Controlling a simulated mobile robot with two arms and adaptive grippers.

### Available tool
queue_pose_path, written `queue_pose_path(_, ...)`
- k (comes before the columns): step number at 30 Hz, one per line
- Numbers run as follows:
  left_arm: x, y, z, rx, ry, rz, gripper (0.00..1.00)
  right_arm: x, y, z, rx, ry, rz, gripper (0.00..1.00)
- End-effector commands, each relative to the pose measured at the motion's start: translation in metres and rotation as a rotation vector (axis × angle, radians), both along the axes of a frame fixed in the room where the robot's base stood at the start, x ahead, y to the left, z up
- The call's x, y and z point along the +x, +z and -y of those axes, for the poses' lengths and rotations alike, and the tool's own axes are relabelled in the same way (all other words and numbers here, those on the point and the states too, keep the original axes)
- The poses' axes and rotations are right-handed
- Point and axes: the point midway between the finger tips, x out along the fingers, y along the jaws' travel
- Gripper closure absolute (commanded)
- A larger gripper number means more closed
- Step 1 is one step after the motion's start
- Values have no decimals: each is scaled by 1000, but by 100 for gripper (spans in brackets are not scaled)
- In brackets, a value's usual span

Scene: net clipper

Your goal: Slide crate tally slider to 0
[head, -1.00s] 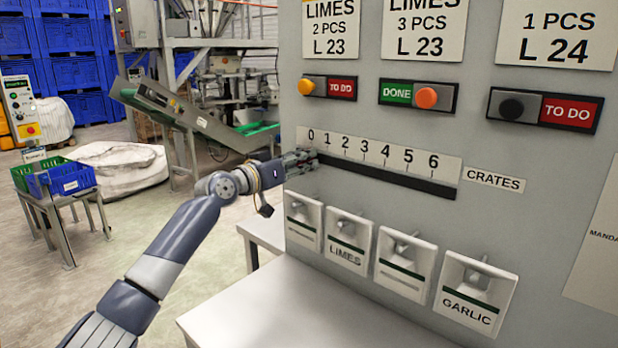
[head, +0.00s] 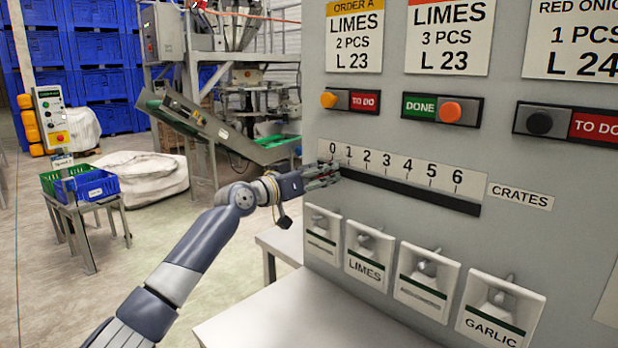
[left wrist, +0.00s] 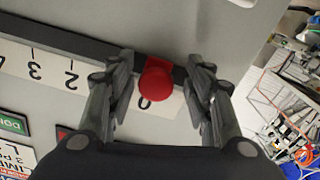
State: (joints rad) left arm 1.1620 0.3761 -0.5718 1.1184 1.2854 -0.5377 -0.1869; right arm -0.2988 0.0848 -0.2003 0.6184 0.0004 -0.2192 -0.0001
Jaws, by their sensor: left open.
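The crate tally scale (head: 400,170) is a white strip numbered 0 to 6 with a black slot (head: 415,192) below it, on the grey panel. In the left wrist view, the red slider knob (left wrist: 157,78) sits on the black track (left wrist: 60,42) at the 0 mark. My left gripper (head: 330,176) is at the left end of the scale, by 0. In the left wrist view, the fingers of my left gripper (left wrist: 160,82) stand open on either side of the knob, with a gap visible on both sides. In the head view the gripper hides the knob. My right gripper is not in view.
Order cards and buttons such as the orange one (head: 450,111) are above the scale. Several label holders with pegs, including GARLIC (head: 497,310), project below it. A white table (head: 300,315) stands in front. A conveyor (head: 215,130) is behind at left.

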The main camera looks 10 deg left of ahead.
Motion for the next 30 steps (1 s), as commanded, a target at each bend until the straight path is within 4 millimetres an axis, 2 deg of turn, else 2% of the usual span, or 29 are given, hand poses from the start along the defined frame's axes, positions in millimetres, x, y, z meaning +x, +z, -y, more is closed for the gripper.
queue_pose_path(5,-13,-1,-11,1,2,1,53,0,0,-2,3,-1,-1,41)
queue_pose_path(15,-64,-2,-45,4,4,0,53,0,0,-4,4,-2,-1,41)
queue_pose_path(21,-87,-2,-62,0,4,-2,53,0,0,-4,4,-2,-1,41)
queue_pose_path(30,-97,-1,-68,-1,2,-1,53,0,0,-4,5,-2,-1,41)
